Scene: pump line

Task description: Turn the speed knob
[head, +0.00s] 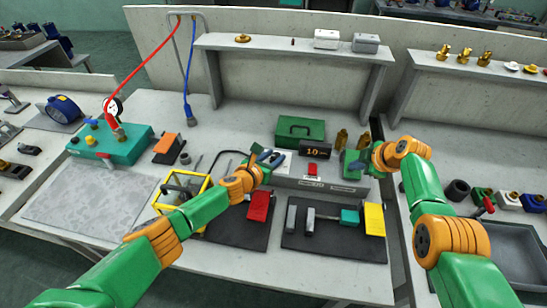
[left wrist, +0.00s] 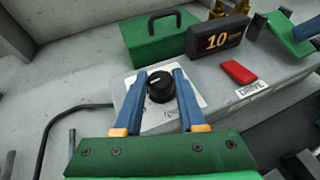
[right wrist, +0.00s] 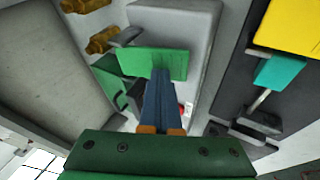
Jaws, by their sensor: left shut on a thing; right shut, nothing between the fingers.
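The speed knob (left wrist: 160,88) is a round black knob with a white pointer line, on a pale plate on the grey drive box (head: 318,184). My left gripper (left wrist: 161,76) has its blue fingers shut on the knob, one on each side; it also shows in the head view (head: 268,158), where it hides the knob. A display (left wrist: 219,37) reads 10 in orange and stands on the box; it also shows in the head view (head: 315,149). My right gripper (right wrist: 161,75) is shut and empty, its fingertips at a green block (right wrist: 150,63) at the box's right end; whether they touch is unclear.
A red button (left wrist: 238,72) sits on the box front beside a DRIVE label. A green toolbox (head: 300,131) stands behind the box. A yellow-framed cage (head: 184,188) and dark mats with a red block (head: 259,206) and a yellow block (head: 374,219) lie in front.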

